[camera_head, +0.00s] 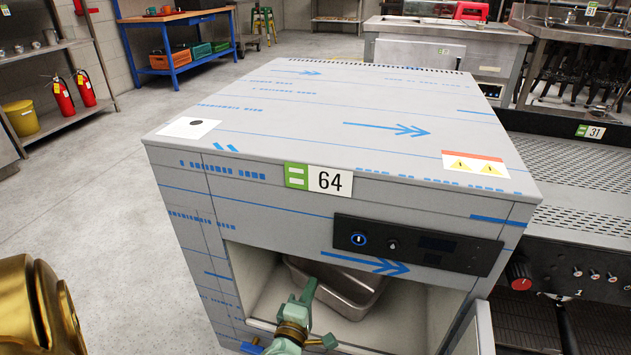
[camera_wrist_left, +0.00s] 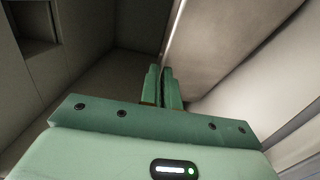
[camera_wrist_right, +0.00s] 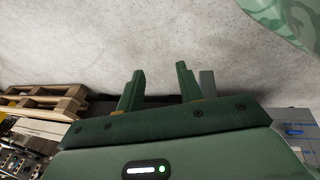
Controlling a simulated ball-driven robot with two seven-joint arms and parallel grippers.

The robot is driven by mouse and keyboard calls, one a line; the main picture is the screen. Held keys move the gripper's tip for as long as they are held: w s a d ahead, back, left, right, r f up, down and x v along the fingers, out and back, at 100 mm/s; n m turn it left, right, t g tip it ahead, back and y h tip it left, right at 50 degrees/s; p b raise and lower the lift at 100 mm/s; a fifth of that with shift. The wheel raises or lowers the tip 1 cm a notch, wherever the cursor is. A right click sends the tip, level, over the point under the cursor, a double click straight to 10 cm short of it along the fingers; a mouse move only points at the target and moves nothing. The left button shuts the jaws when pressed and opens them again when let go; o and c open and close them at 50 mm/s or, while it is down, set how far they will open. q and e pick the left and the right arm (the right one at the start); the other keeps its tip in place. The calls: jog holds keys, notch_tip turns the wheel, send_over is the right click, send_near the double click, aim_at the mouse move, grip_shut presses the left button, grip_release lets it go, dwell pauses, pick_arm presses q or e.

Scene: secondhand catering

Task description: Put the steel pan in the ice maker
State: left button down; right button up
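The ice maker (camera_head: 270,205) is a wide steel cabinet with blue-printed film and a number 64 tag; its front is open. The steel pan (camera_head: 350,288) is inside the opening, partly hidden by the control panel and my gripper. My left gripper (camera_head: 308,289) is at the pan's near left edge. In the left wrist view its fingers (camera_wrist_left: 163,88) are nearly together, with the pan's rim running between them and its grey-brown wall (camera_wrist_left: 220,45) alongside. Whether the pan touches the cavity floor is unclear. My right gripper (camera_wrist_right: 158,88) is open and empty over the floor, outside the head view.
An open door panel (camera_head: 477,335) stands at the opening's right. A perforated steel machine with a red knob (camera_head: 520,277) adjoins on the right. Concrete floor (camera_head: 110,190) is clear on the left. Wooden pallets (camera_wrist_right: 45,100) show in the right wrist view.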

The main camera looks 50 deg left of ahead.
pick_arm(q)
jog(key=shift+f, duration=0.2)
jog(key=shift+r, duration=0.15)
pick_arm(e)
jog(key=shift+w+a+r, duration=0.2)
jog(key=shift+w+a, duration=0.05)
jog(key=shift+w, duration=0.05)
pick_arm(q)
jog(key=c, duration=1.6)
grip_release()
jog(key=shift+c, duration=0.2)
pick_arm(e)
jog(key=shift+r, duration=0.1)
